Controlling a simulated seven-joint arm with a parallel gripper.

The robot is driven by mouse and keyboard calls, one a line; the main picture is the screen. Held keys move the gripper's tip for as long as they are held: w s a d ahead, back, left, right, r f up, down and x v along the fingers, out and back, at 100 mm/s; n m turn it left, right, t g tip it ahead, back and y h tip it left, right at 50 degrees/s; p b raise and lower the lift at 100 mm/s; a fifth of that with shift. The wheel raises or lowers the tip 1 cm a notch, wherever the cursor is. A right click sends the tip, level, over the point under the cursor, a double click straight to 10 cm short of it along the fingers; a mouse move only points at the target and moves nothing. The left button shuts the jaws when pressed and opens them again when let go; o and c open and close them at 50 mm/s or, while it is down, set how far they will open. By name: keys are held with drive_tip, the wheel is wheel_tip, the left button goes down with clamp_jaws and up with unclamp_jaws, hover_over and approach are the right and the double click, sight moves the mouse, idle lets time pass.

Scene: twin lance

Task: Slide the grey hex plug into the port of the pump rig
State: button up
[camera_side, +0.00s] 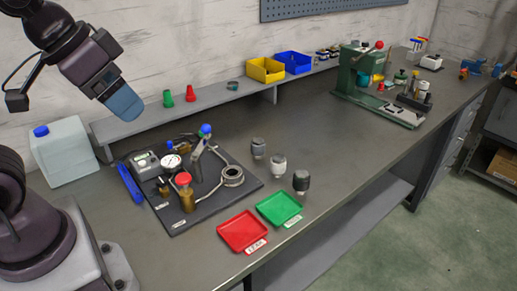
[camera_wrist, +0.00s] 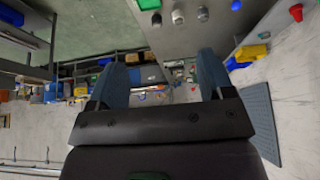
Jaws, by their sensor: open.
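Three small plugs stand in a row on the bench right of the rig: a dark grey one (camera_side: 258,149), a pale-bodied one (camera_side: 278,164) and a black-topped one (camera_side: 301,182). They are too small to tell which is hex. The pump rig (camera_side: 240,192) is a dark board with a gauge (camera_side: 171,162), a red-capped brass part (camera_side: 186,192), a tilted grey cylinder with a blue top (camera_side: 199,150) and a metal ring (camera_side: 232,176). I cannot tell which part is the port. My gripper (camera_side: 122,104) is high at the left, far from the plugs. In the wrist view (camera_wrist: 162,78) its blue fingers are apart and empty.
A red tray (camera_side: 242,232) and a green tray (camera_side: 279,208) lie at the front edge. A translucent jug (camera_side: 63,152) stands at the left. A shelf behind carries yellow (camera_side: 265,70) and blue (camera_side: 293,63) bins. A green press (camera_side: 360,85) stands far right. The bench between is clear.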

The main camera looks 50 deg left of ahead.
drive_tip(key=g, duration=0.1)
approach(257, 140)
drive_tip(key=x, duration=0.5)
drive_tip(key=shift+s+a, duration=0.15)
drive_tip(key=shift+d+x, duration=0.2)
drive_tip(key=shift+x, duration=2.8)
